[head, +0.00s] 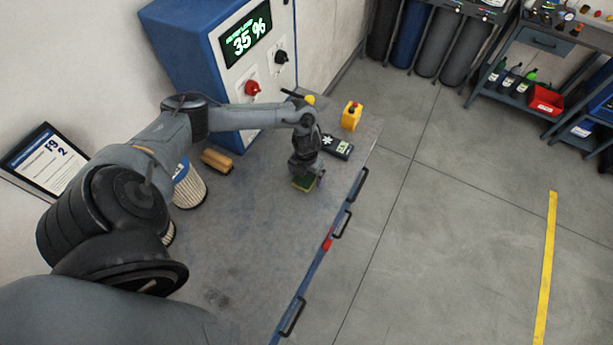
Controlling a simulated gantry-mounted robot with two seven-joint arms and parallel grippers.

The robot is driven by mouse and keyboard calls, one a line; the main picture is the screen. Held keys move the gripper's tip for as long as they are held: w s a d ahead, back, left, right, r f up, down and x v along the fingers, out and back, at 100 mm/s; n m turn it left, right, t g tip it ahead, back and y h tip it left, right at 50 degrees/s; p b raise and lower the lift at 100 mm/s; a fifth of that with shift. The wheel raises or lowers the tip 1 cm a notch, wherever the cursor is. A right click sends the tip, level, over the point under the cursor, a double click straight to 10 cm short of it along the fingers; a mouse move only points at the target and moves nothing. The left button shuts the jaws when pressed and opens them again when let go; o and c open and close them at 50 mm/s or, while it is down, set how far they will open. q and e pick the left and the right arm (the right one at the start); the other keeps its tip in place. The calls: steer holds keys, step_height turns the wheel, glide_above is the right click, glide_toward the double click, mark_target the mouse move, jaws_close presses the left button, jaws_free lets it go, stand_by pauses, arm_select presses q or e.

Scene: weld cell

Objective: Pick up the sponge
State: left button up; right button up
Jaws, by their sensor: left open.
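The sponge (302,184), green with a yellow part, is on the grey bench top. My left gripper (305,172) points down right over it, and the gripper partly hides it. The gripper is open; the view is too small to tell whether its fingers are on both sides of the sponge or touch it. My right gripper is not in view.
A dark handheld meter (337,147) and a yellow box (351,115) lie just behind the gripper. A wooden-backed brush (217,160) and a pleated filter (189,188) stand to the left. A blue cabinet (183,60) is at the back. The front bench area is clear.

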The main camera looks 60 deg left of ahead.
mark_target(311, 177)
arm_select(q)
steer(key=c, duration=1.1)
steer(key=shift+r, duration=0.15)
steer(key=shift+c, duration=0.2)
